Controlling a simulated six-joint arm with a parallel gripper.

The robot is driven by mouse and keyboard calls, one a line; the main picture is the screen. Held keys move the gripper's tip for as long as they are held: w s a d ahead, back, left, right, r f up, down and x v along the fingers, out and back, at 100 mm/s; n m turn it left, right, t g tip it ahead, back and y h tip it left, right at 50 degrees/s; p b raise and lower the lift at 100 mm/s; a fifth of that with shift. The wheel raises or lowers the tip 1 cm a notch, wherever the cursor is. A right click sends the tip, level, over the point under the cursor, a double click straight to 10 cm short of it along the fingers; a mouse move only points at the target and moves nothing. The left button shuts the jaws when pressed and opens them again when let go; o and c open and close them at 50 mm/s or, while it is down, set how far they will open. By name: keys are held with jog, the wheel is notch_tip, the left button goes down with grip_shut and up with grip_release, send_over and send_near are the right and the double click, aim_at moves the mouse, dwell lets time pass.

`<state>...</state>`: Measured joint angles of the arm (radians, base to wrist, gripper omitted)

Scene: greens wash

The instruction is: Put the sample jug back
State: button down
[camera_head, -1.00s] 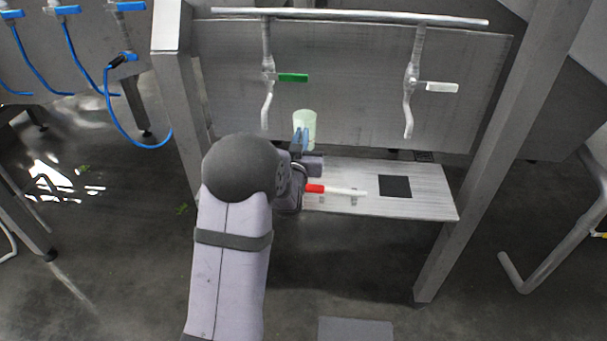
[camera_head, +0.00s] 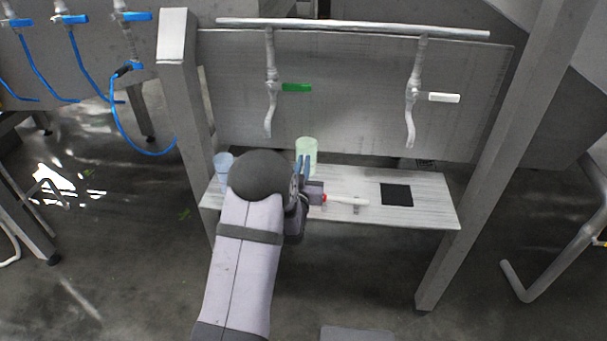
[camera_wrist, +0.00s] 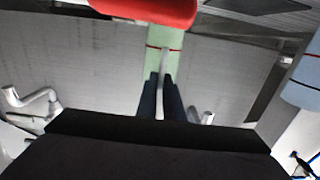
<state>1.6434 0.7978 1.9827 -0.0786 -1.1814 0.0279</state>
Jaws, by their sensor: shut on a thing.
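The sample jug is a pale green, see-through vessel (camera_head: 307,148) at the back left of the shelf in the head view. My gripper (camera_head: 303,167) is shut on it. In the wrist view the jug (camera_wrist: 165,45) shows between and beyond the dark fingertips (camera_wrist: 160,82), with thin red and dark lines across it. My arm and gripper hide its lower part in the head view, so I cannot tell whether it touches the shelf. A black square (camera_head: 396,194) lies on the right part of the pale shelf (camera_head: 432,204).
A blue see-through cup (camera_head: 222,166) stands at the shelf's left end. Taps with a green handle (camera_head: 296,87) and a white handle (camera_head: 444,97) hang above. Posts flank the shelf.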

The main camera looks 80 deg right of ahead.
jog(key=shift+f+p, duration=0.35)
jog(key=shift+f, duration=1.6)
jog(key=shift+f, duration=0.2)
jog(key=c, duration=1.9)
grip_release()
jog(key=shift+r, duration=0.15)
jog(key=shift+r, duration=0.15)
jog(key=shift+a, duration=0.4)
jog(key=a+b, duration=0.3)
jog(key=a, duration=0.8)
jog(key=shift+a, duration=0.15)
jog(key=shift+r, duration=0.1)
